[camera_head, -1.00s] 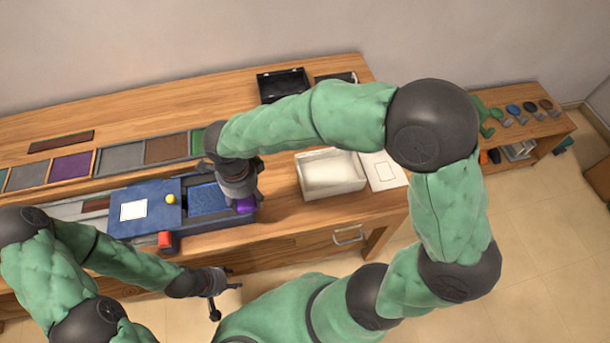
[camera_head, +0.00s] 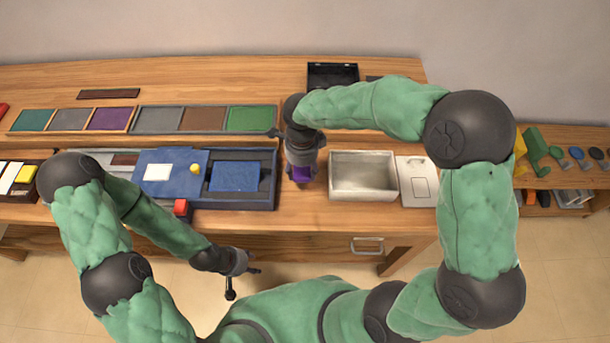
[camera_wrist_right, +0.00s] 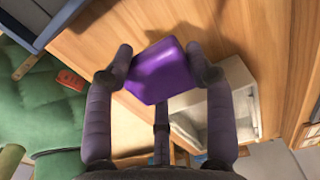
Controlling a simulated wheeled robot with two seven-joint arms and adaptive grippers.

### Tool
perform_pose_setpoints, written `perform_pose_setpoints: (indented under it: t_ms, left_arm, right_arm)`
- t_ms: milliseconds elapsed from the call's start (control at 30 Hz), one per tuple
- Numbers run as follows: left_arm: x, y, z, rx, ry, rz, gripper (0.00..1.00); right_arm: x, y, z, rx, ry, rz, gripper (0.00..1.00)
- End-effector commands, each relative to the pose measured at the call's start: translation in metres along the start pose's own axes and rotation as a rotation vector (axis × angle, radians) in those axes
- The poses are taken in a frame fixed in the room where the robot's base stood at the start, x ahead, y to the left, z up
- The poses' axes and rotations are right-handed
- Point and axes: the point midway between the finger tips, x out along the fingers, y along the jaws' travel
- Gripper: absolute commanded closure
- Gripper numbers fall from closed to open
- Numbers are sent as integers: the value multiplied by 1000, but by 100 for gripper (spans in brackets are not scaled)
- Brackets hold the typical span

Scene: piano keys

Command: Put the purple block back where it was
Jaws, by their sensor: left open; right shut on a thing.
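The purple block (camera_wrist_right: 160,70) is clamped between the fingers of my right gripper (camera_wrist_right: 160,75) in the right wrist view. In the head view, the purple block (camera_head: 302,174) shows just below my right gripper (camera_head: 301,165), over the table between the blue box and the white tray. How far it is above the table I cannot tell. My left gripper (camera_head: 242,271) is open and empty, in front of the table edge. A purple panel (camera_head: 109,119) lies in the row of coloured panels at the back left.
A black case (camera_head: 332,75) stands behind.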

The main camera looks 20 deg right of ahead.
Motion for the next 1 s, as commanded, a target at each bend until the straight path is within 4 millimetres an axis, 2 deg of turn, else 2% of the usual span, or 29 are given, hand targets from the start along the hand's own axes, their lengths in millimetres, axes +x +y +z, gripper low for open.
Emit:
perform_pose_setpoints:
  t_ms: [267,533,933,967,1000]
  left_arm:
    - [6,-2,0,0,0,0,52]
    - [23,-8,-1,0,0,0,52]
    - [25,-9,-1,0,0,0,52]
    - [25,-9,-1,0,0,0,52]
    - [24,-9,-1,0,0,0,52]
  right_arm:
    - [15,-12,-5,0,0,0,76]
    - [50,-15,-7,-1,1,1,76]
    - [53,-15,-7,0,0,-1,76]
    - [53,-15,-7,-1,0,-1,43]
    - [53,-15,-7,-1,0,-1,31]
